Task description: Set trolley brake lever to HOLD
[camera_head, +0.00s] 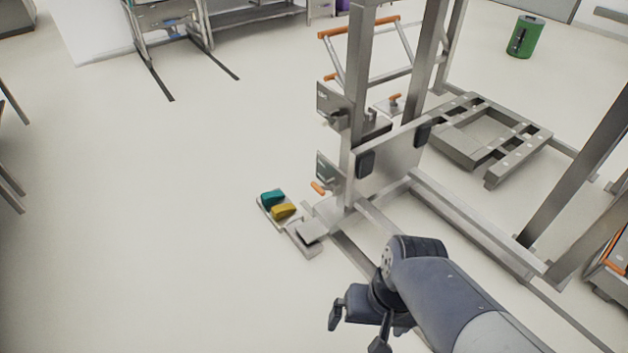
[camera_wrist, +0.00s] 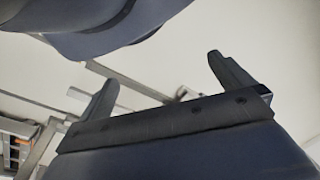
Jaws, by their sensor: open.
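A steel lifting frame (camera_head: 357,100) stands right of centre in the head view. A short orange-tipped lever (camera_head: 318,187) sits low on it, beside a small grey plate (camera_head: 328,172). Another orange-handled lever (camera_head: 394,99) is farther back, near the orange-topped push handle (camera_head: 358,27). I cannot tell which is the trolley brake lever, and no HOLD marking is readable. My gripper (camera_head: 357,331) is open and empty at the bottom, nearer than the frame and apart from both levers. Its two spread fingers also show in the wrist view (camera_wrist: 163,72), with nothing between them.
A teal pedal (camera_head: 272,197) and a yellow pedal (camera_head: 284,211) lie on the floor left of the frame's foot. A grey pallet-like platform (camera_head: 490,135) is behind right. A green bin (camera_head: 524,37) stands far right.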

